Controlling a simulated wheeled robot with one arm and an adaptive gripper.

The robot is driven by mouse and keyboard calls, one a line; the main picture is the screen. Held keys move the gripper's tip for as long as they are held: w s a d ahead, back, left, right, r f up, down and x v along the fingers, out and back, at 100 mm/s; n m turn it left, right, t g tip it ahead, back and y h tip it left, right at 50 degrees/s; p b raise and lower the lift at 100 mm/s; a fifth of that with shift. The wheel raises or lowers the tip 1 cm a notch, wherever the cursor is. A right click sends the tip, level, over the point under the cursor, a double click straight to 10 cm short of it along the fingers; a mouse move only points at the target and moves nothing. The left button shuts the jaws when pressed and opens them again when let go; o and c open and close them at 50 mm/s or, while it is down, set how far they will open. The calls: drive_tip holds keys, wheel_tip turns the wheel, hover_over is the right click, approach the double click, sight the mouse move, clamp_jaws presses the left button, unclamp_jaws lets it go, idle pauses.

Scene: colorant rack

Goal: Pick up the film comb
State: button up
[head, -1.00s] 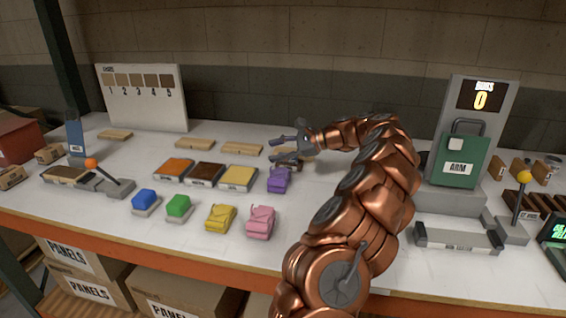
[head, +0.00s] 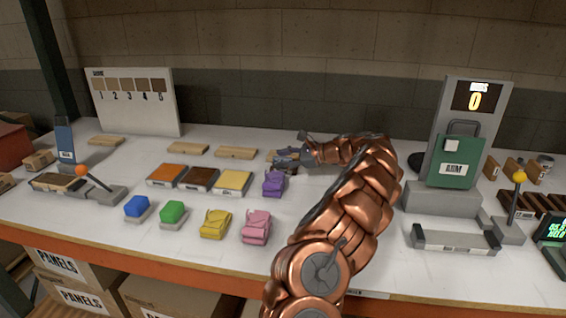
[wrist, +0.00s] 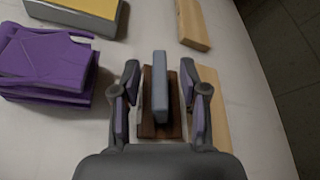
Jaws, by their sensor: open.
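The film comb (wrist: 188,80) appears to be the grey-blue upright plate in the wrist view; I read no label on it. It stands on a dark brown wooden block (wrist: 155,118). My gripper (wrist: 162,100) is open, with one finger on each side of the plate and block. I see no finger closed on the plate. In the head view my gripper (head: 285,157) is low over the back of the table, behind the purple cloth stack (head: 274,183). There the plate cannot be made out clearly behind the gripper.
A yellow-topped tray (head: 232,183) and the purple stack stand close by. Light wooden slats (head: 236,153) lie at the back, one (wrist: 210,110) right beside my gripper. A grey stand with a green case (head: 455,162) is on the right.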

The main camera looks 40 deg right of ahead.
drive_tip(key=shift+x, duration=1)
drive_tip(key=shift+c, duration=0.3)
clamp_jaws()
